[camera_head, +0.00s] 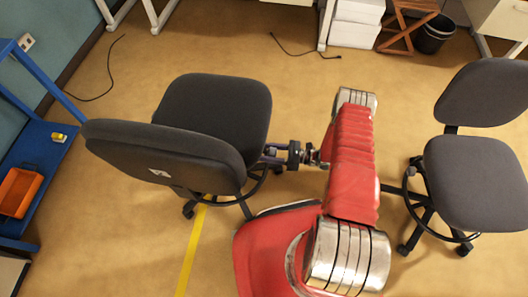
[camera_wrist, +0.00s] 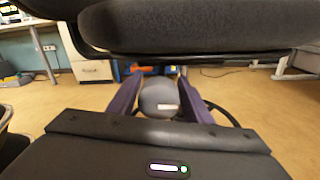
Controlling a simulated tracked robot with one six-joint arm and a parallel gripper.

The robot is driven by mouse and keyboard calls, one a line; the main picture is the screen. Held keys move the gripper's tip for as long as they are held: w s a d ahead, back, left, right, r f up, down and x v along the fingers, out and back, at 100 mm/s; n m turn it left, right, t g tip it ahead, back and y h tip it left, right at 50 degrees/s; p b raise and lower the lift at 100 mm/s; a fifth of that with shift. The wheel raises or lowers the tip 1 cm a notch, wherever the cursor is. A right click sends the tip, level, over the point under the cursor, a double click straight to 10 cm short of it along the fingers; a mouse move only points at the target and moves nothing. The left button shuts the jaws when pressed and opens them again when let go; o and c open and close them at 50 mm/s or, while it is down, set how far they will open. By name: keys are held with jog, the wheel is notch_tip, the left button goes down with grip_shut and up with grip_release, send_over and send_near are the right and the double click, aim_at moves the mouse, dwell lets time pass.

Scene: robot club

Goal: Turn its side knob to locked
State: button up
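A dark grey office chair (camera_head: 217,108) stands left of my arm in the head view. The underside of a dark seat (camera_wrist: 190,30) fills the top of the wrist view. A rounded grey knob (camera_wrist: 158,98) with a white mark shows below that seat edge. My gripper (camera_wrist: 162,78) has its two purple fingers on either side of the knob, with small gaps visible, so it looks open. In the head view my gripper (camera_head: 272,152) is at the chair's right side, by the seat edge. The knob's locked or unlocked marking cannot be read.
A second dark chair (camera_head: 478,180) stands right of my arm. A blue shelf (camera_head: 40,150) with an orange bin (camera_head: 18,192) is at the left. A stool (camera_head: 408,25), a black bin (camera_head: 434,34) and cables lie at the back. Floor behind the chairs is mostly clear.

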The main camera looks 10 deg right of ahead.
jog(key=c, duration=0.8)
jog(key=shift+o, duration=0.2)
jog(key=shift+m, duration=2.2)
jog(key=o, duration=1)
